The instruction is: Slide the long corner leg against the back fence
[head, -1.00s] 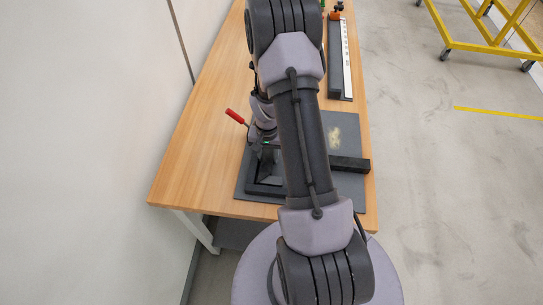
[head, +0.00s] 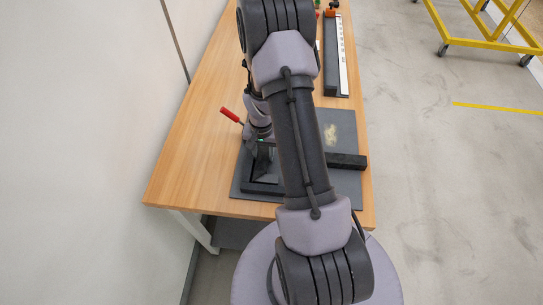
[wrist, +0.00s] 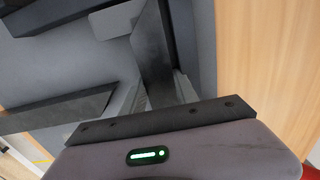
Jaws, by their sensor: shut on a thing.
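My gripper (wrist: 160,95) is shut on a dark grey flat bar (wrist: 155,50), which I take for the long corner leg. In the head view, the bar (head: 265,165) shows as a grey strip below my gripper (head: 260,145). Black fence pieces form a corner (head: 262,188) on the grey mat (head: 345,190). In the wrist view, one fence piece (wrist: 183,25) runs close beside the bar on the right, and another (wrist: 60,14) lies at top left. I cannot tell which is the back fence, or whether the bar touches either. My arm hides part of the mat.
A separate black bar (head: 347,161) lies across the mat's right edge and shows at left in the wrist view (wrist: 60,112). A long black and white strip (head: 338,60) lies farther back. Bare wood (head: 185,165) is at left.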

